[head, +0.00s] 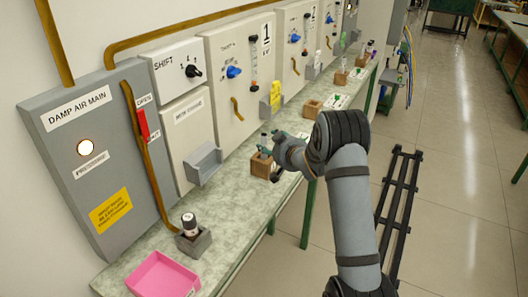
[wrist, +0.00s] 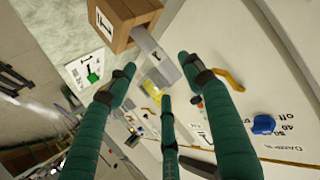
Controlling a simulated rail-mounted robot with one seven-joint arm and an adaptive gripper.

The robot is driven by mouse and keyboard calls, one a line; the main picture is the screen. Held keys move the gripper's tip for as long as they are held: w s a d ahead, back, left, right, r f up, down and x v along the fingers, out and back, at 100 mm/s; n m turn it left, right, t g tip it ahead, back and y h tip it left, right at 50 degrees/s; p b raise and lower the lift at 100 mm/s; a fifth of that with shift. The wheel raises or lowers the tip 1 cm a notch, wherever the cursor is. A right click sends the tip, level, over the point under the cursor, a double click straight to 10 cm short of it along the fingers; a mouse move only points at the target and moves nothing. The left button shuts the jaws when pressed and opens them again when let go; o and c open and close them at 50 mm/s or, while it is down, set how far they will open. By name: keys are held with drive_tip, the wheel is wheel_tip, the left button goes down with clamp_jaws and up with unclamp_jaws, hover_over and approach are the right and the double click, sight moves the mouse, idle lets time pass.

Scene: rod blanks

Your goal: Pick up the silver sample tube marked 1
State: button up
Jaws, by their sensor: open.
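A wooden block (wrist: 122,12) with a white label bearing a dark mark, perhaps a 1, shows at the top of the wrist view. A silver-grey tube-like piece (wrist: 156,52) sticks out of it; I cannot read a number on it. My gripper (wrist: 158,72) has green fingers spread apart. They are open around the free end of the silver piece, with no clear contact. In the head view, my gripper (head: 270,148) is over the wooden block (head: 261,166) on the bench, and my arm partly hides the spot.
The narrow bench (head: 240,208) runs along a wall of panels with knobs and pipes. A pink tray (head: 162,276) and a dark bottle in a grey holder (head: 193,240) stand at the near end. More wooden blocks (head: 312,108) stand farther along. A grey wall bin (head: 204,165) projects nearby.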

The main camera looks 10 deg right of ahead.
sight(266, 141)
drive_tip(key=p+x, duration=0.2)
drive_tip(key=x, duration=0.3)
drive_tip(key=shift+a+r+p, duration=0.1)
drive_tip(key=shift+a+p, duration=0.05)
drive_tip(key=shift+p, duration=0.25)
drive_tip(key=shift+c, duration=1.3)
drive_tip(key=c, duration=0.8)
